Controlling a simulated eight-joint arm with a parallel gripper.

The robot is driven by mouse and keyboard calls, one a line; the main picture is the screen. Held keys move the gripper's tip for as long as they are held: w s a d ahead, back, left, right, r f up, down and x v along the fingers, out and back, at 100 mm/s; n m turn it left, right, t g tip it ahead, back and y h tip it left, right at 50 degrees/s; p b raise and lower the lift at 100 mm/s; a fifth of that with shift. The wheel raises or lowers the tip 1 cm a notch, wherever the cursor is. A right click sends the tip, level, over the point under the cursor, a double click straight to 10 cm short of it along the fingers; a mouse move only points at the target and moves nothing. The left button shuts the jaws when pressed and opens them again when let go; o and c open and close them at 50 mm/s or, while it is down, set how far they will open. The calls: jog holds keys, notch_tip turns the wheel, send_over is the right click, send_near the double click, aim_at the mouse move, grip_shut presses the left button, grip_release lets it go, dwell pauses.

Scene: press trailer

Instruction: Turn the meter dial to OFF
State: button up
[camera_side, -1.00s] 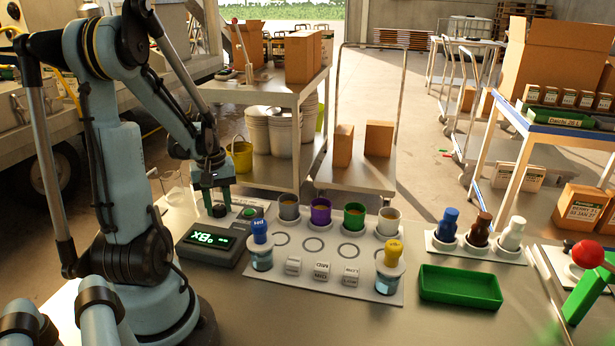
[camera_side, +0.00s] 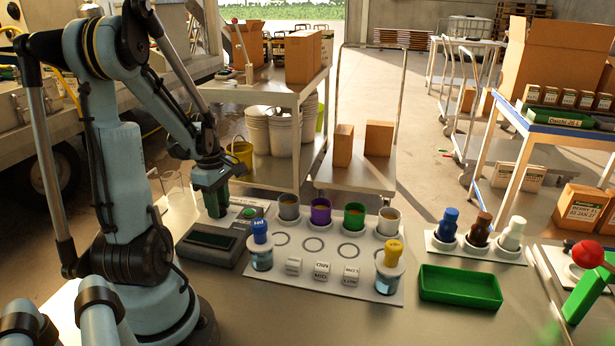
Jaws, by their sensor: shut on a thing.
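The meter (camera_side: 214,258) is a grey box on the table beside my arm. Its screen (camera_side: 208,242) is dark and shows no lit text. My gripper (camera_side: 217,212) points down at the back of the meter, where the dial is. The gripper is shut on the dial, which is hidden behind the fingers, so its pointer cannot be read.
A white tray (camera_side: 330,285) right of the meter holds several coloured cups, small label blocks, and blue-capped (camera_side: 261,243) and yellow-capped (camera_side: 390,265) jars. A green tray (camera_side: 460,288) and a rack of bottles (camera_side: 476,247) stand further right.

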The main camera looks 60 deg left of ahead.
jog(key=shift+n, duration=0.5)
jog(key=o, duration=1)
jog(key=shift+o, duration=0.2)
notch_tip(320, 180, up, 12)
dwell(0.4)
